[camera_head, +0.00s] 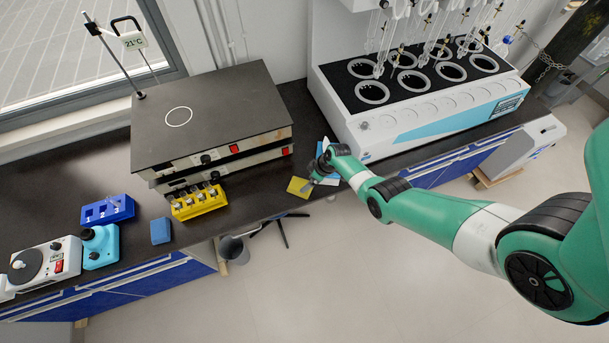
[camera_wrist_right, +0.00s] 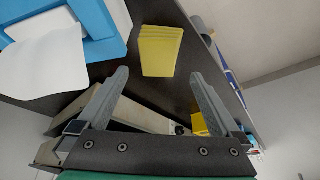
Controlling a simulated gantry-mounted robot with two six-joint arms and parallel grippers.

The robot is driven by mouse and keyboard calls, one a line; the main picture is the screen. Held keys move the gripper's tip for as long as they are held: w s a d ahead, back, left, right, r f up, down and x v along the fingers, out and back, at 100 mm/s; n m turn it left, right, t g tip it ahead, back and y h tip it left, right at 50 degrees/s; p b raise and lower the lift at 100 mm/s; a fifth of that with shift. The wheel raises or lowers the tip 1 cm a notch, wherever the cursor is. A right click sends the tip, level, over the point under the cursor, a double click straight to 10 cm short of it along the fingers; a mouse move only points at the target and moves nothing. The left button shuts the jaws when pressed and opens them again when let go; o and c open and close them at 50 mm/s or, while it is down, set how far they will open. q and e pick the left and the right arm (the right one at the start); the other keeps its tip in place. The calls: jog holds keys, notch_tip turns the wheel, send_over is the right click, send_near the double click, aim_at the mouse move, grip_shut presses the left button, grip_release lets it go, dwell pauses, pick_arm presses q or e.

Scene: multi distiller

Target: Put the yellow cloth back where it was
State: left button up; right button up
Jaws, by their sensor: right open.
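The yellow cloth (camera_head: 298,187) is a folded stack lying flat near the front edge of the dark bench. It also shows in the right wrist view (camera_wrist_right: 160,50), just beyond my fingertips and roughly centred between them. My right gripper (camera_wrist_right: 158,74) is open with nothing between its fingers. In the head view my right gripper (camera_head: 314,177) is just to the right of the cloth, partly hidden by its own wrist. My left gripper is not in view.
A blue box (camera_wrist_right: 109,42) with a white sheet (camera_wrist_right: 50,62) lies beside the cloth. A yellow rack (camera_head: 199,205) of vials stands left, before the hotplate (camera_head: 208,115). The white multi distiller (camera_head: 425,105) stands behind right. The bench edge drops to the floor in front.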

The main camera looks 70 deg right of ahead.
pick_arm(q)
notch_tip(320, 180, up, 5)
jog(key=p, duration=0.3)
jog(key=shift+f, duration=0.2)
pick_arm(e)
jog(key=v, duration=0.4)
